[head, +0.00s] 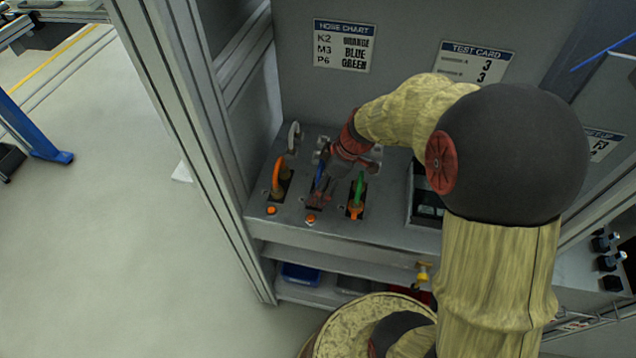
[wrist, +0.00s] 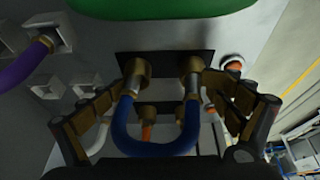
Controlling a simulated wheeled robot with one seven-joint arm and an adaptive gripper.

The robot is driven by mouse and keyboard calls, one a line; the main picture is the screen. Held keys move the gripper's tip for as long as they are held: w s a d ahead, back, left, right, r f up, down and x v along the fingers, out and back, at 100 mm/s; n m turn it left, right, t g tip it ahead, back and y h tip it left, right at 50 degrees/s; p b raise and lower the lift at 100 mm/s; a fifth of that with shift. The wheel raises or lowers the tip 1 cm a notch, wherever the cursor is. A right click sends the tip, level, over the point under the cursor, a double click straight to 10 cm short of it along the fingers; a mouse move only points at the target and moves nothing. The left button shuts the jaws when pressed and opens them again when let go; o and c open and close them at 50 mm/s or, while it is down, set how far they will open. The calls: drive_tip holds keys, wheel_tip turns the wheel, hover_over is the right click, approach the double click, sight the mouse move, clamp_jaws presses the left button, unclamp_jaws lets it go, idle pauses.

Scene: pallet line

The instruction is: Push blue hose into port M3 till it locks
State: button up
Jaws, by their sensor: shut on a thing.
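The blue hose (wrist: 155,146) is a U-shaped loop with two brass end fittings. In the wrist view my gripper (wrist: 164,88) is shut on it, with one finger against the outer side of each fitting. The fittings meet a black port plate (wrist: 165,62); I cannot tell how deep they sit. In the head view the blue hose (head: 320,173) stands upright at the middle port, M3 by its place between orange and green, and my gripper (head: 318,194) partly covers it and the port.
An orange hose (head: 277,174) stands at the left port and a green hose (head: 359,187) at the right one, both close by. A grey hose (head: 294,137) is behind. The hose chart (head: 343,46) lists M3 as blue. A frame post (head: 185,120) rises left of the panel.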

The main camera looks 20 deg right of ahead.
drive_tip(key=shift+s+f, duration=0.85)
drive_tip(key=shift+f, duration=0.2)
drive_tip(key=o, duration=1.4)
drive_tip(key=shift+o, duration=1.2)
drive_tip(key=shift+w, duration=0.15)
drive_tip(key=shift+r, duration=0.4)
drive_tip(key=w+v, duration=0.1)
drive_tip(key=v, duration=1.1)
drive_tip(key=shift+w+r, duration=0.25)
drive_tip(key=shift+r, duration=0.1)
